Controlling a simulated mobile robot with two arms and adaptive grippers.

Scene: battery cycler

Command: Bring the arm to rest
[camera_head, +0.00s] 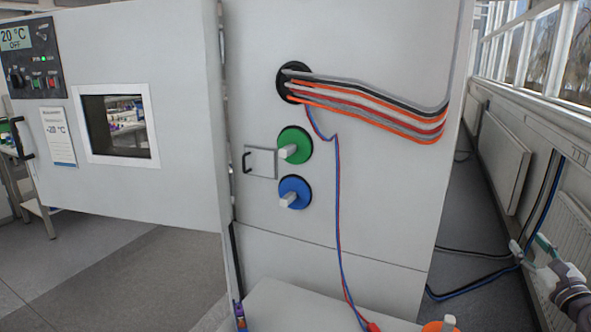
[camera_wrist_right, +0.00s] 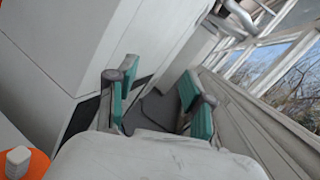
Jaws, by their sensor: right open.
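My right gripper (camera_head: 531,247) is at the lower right of the head view, beside the cabinet and in front of the window-side wall. In the right wrist view its two teal-padded fingers (camera_wrist_right: 160,102) stand apart with nothing between them; grey floor shows in the gap. My left gripper is in neither view.
An orange disc (camera_head: 436,327) is low in front. Radiators (camera_head: 503,165) line the right wall.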

